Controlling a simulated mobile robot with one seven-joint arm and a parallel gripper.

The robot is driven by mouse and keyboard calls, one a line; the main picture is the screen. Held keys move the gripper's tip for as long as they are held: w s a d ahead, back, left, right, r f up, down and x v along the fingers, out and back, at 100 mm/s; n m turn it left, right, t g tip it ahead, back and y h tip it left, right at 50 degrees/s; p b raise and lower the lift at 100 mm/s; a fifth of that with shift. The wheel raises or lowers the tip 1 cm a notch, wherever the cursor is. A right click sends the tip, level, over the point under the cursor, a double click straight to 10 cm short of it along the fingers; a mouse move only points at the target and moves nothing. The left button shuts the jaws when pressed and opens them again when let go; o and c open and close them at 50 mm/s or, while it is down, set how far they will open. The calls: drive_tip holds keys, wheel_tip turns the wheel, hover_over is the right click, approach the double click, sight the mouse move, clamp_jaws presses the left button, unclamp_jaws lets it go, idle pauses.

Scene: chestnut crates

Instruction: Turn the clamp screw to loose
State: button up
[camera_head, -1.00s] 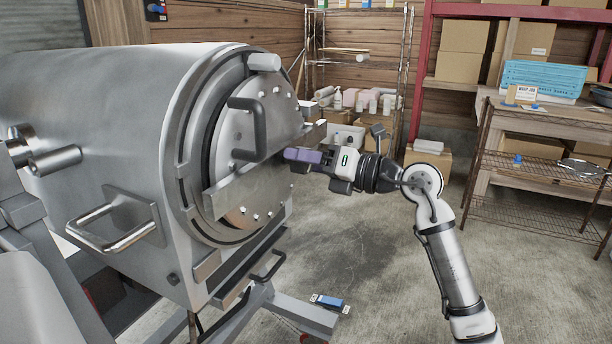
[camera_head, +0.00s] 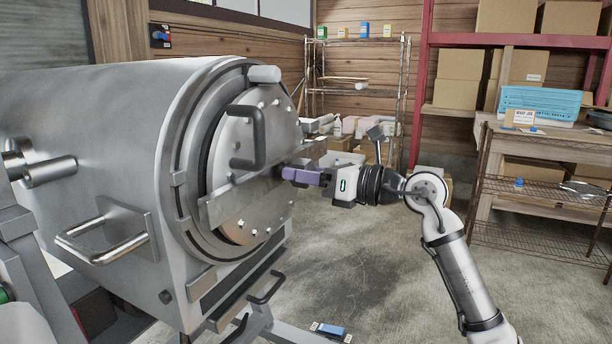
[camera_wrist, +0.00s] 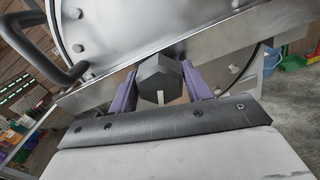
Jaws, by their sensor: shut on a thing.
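The clamp screw (camera_wrist: 160,75) shows in the wrist view as a dark, faceted knob with a short pale mark on its lower face. It sits at the metal crossbar (camera_wrist: 95,88) of the round door. My gripper (camera_wrist: 160,90) has its two purple fingers on either side of the knob and is shut on it. In the head view my gripper (camera_head: 286,173) reaches from the right to the crossbar (camera_head: 228,203), and its fingers hide the screw. The round door (camera_head: 236,135) with its dark handle (camera_head: 262,140) is closed against the big metal drum (camera_head: 110,125).
A bent metal handle (camera_head: 100,235) sticks out of the drum's side. A wire shelf (camera_head: 355,90) with bottles and boxes stands behind. A bench (camera_head: 550,135) with a blue crate (camera_head: 540,104) is at the right. The concrete floor between is mostly clear, with a small blue item (camera_head: 330,330).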

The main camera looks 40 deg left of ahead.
drive_tip(key=shift+f, duration=0.1)
drive_tip(key=o, duration=1)
drive_tip(key=shift+c, duration=0.2)
drive_tip(key=b+v, duration=0.1)
drive_tip(key=v, duration=1.3)
drive_tip(key=shift+s+a, duration=0.1)
